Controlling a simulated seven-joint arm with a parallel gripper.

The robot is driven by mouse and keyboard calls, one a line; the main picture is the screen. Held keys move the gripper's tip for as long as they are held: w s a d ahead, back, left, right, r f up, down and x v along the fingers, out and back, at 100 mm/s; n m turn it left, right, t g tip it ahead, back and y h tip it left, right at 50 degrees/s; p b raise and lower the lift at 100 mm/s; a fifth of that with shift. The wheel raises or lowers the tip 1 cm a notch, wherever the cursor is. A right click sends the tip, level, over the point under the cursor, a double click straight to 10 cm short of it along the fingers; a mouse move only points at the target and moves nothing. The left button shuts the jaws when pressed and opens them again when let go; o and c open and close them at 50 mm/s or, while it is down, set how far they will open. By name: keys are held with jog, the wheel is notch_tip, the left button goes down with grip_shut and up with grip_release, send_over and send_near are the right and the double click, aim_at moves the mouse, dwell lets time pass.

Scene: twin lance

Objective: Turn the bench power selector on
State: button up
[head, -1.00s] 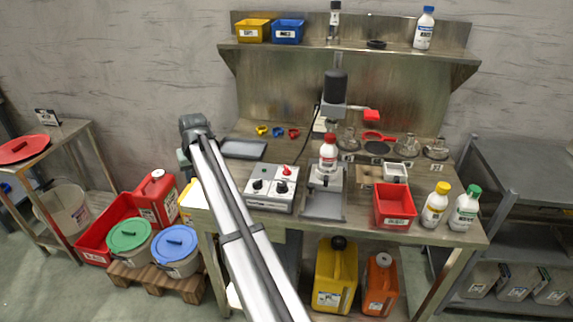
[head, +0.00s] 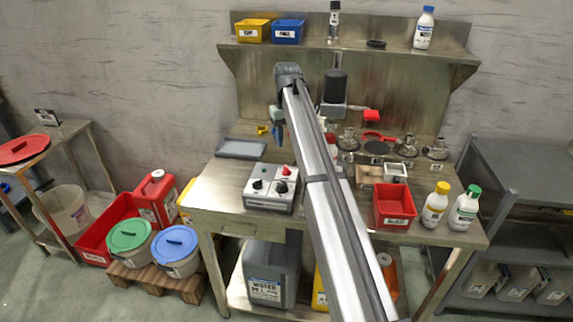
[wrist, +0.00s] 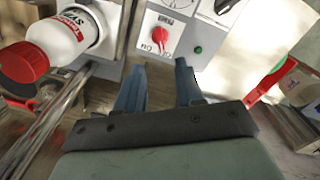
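The grey control box (head: 270,190) stands on the bench, with black knobs and a red selector knob (head: 286,170) at its back right corner. In the wrist view the red selector (wrist: 159,37) sits on a white plate with lettering beside it; its pointer position is hard to read. A green round button or lamp (wrist: 198,49) is next to it. My gripper (head: 278,133) hangs behind the box in the head view. In the wrist view its two blue fingers (wrist: 160,75) are apart with nothing between them, and the selector shows beyond the gap, not touched.
A white bottle with a red cap (wrist: 70,38) stands close beside the box; my arm mostly hides it in the head view. A grey tray (head: 241,149) lies left of the gripper. A red bin (head: 394,222) and capped bottles (head: 435,205) stand at the right.

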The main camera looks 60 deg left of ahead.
aim_at(286, 167)
notch_tip(286, 167, down, 10)
jog(key=shift+f, duration=0.25)
dwell(0.4)
grip_shut()
